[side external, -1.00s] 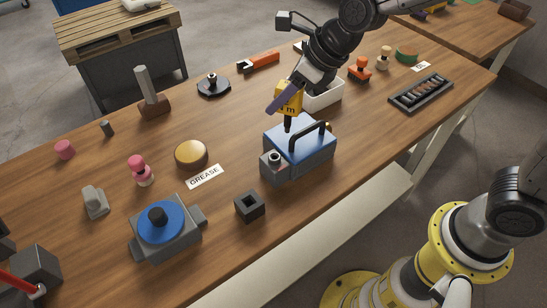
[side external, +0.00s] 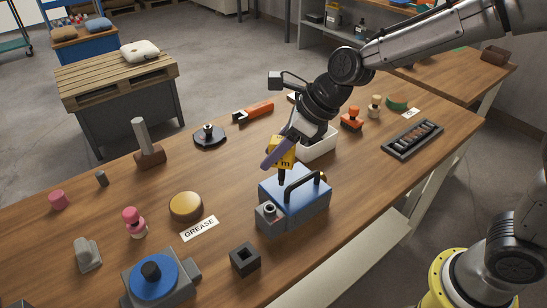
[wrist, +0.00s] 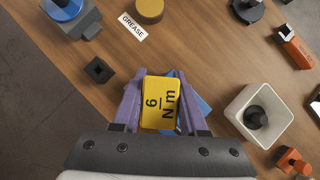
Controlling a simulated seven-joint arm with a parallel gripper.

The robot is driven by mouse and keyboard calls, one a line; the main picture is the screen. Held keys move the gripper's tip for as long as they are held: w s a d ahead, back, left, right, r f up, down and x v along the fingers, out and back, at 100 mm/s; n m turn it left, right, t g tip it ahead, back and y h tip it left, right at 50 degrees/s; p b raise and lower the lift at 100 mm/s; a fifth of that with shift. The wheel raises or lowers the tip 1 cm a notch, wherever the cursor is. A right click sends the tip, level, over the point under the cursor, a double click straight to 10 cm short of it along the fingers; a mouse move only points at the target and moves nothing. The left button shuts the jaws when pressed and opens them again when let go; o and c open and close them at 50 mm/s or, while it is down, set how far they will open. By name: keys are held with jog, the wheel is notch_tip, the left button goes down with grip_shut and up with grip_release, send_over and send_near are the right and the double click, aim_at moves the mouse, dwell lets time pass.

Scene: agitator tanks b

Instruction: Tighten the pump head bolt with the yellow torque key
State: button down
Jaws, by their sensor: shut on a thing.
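The yellow torque key (side external: 282,153) is held between the purple fingers of my gripper (side external: 279,155). The bolt itself cannot be made out under the key. In the wrist view the pump (wrist: 203,106) is mostly hidden behind the key.
A white bin (side external: 318,146) stands close behind the pump. A black square socket block (side external: 245,259), a GREASE label (side external: 199,229) and an amber round tin (side external: 186,206) lie to the left. A dark tray of parts (side external: 413,139) is at right. Open wood lies between them.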

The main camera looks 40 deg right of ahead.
jog(key=n, duration=0.1)
jog(key=a+n+g+y, duration=0.1)
jog(key=n, duration=0.1)
jog(key=n+g, duration=0.1)
jog(key=shift+s+a, duration=0.2)
jog(key=shift+s, duration=0.1)
jog(key=n, duration=0.1)
jog(key=n+g, duration=0.1)
jog(key=a+n+g+y, duration=0.1)
jog(key=shift+s+r+n, duration=0.3)
jog(key=shift+n, duration=0.1)
jog(key=r+n+g, duration=0.1)
jog(key=n, duration=0.2)
jog(key=s+a+r+n+g, duration=0.1)
jog(key=n+g, duration=0.1)
jog(key=n, duration=0.1)
jog(key=s+a+r+n+g, duration=0.1)
jog(key=n, duration=0.1)
jog(key=shift+s+n+g+h, duration=0.15)
jog(key=shift+n+g+h, duration=0.15)
jog(key=shift+n+h, duration=0.1)
jog(key=shift+f, duration=0.1)
jog(key=shift+f, duration=2.8)
jog(key=shift+f, duration=0.45)
jog(key=shift+f, duration=0.35)
jog(key=shift+f, duration=0.35)
